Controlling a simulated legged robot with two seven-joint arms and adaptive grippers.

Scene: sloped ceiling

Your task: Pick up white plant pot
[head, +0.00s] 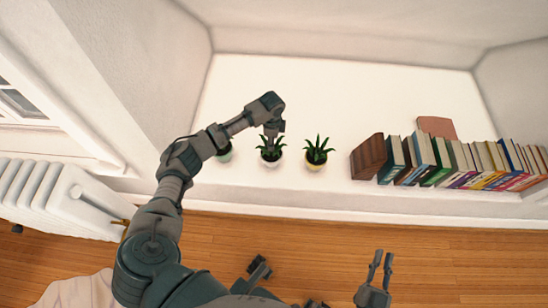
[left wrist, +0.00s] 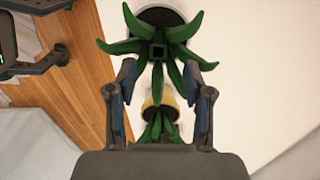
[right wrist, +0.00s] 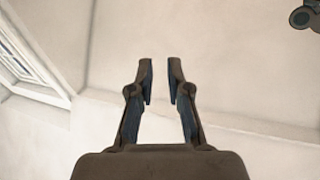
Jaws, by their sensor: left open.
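The white plant pot (head: 270,163) stands on the white ledge, with a spiky green plant in it. It is the middle one of three pots. My left gripper (head: 272,134) is directly over it, pointing down at the leaves. In the left wrist view, the left gripper (left wrist: 160,70) is open, with its fingers on either side of the lower leaves of the plant (left wrist: 158,48). The white pot's rim (left wrist: 142,4) shows only partly at the top edge there. My right gripper (head: 378,268) is open and empty over the wooden floor; its parted fingers also show in the right wrist view (right wrist: 160,75).
A yellow pot (head: 315,165) with a plant stands just right of the white pot. A greenish pot (head: 225,156) stands left, partly hidden by my left arm. A row of books (head: 460,160) fills the ledge's right side. A radiator (head: 60,195) is at the left.

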